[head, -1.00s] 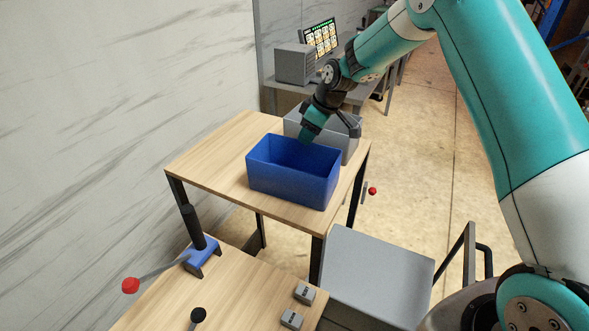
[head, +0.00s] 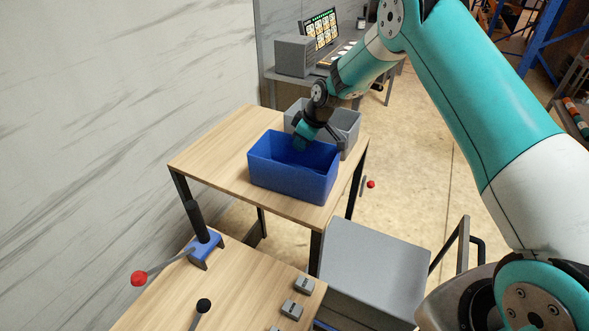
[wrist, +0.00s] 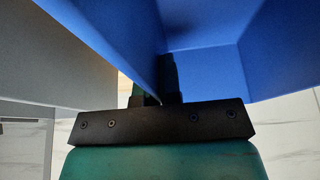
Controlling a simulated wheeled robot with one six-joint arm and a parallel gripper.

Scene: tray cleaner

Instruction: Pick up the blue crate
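The blue crate (head: 291,181) stands upright on the wooden table, open at the top. My gripper (head: 317,143) is at the crate's back right wall, pointing down, with its fingertips partly hidden by the crate in the head view. In the wrist view, the two dark fingers (wrist: 156,92) sit close together, one on each side of the blue crate's wall (wrist: 118,35). They look shut on that wall. The crate still appears to rest on the table.
A grey crate (head: 348,122) stands right behind the blue crate on the same wooden table (head: 218,152). A marble-look wall (head: 120,90) is to the left. A nearer table (head: 235,290) carries a lever with a red knob (head: 138,279). A grey box (head: 375,268) stands at the right.

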